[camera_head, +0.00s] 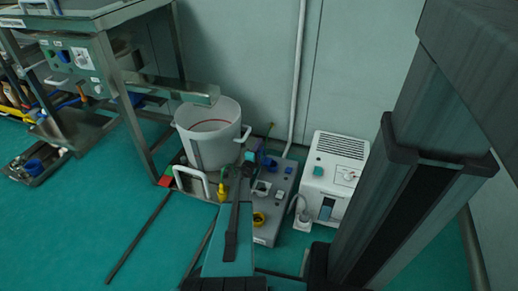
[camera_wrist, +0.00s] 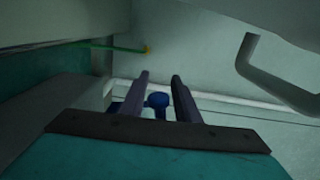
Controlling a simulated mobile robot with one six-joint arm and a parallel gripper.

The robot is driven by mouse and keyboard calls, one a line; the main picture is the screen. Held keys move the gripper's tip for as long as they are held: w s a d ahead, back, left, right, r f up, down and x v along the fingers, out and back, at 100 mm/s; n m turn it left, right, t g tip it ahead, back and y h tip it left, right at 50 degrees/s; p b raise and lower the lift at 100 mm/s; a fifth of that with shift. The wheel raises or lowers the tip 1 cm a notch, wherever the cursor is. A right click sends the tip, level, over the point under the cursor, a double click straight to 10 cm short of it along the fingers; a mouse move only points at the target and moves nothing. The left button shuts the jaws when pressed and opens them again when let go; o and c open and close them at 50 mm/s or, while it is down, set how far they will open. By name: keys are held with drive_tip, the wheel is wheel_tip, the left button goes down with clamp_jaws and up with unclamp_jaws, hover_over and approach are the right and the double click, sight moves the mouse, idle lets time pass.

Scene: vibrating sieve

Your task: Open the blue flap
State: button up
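A small blue rounded part (camera_wrist: 157,100), which may belong to the blue flap, shows between my gripper's fingers in the wrist view. My gripper (camera_wrist: 160,76) has its two dark fingers apart; I cannot tell whether they touch the blue part. In the head view my gripper (camera_head: 247,171) is at the grey equipment base beside the white bucket. A blue-purple part (camera_head: 268,164) shows just to its right. The flap's full shape is hidden or too small to tell.
A white bucket (camera_head: 196,147) with handles stands left of my gripper. A white box machine (camera_head: 338,165) stands to the right. A yellow part (camera_head: 259,219) sits on the grey base. A metal frame table (camera_head: 106,60) is at the left. The teal floor (camera_head: 80,225) is mostly clear.

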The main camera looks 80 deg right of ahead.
sight(260, 155)
drive_tip(key=shift+o, duration=0.7)
drive_tip(key=shift+s, duration=0.1)
drive_tip(key=a+p, duration=0.1)
drive_tip(key=a, duration=0.6)
drive_tip(key=shift+w+a+p, duration=0.2)
drive_tip(key=shift+w+p, duration=0.2)
drive_tip(key=shift+w, duration=0.1)
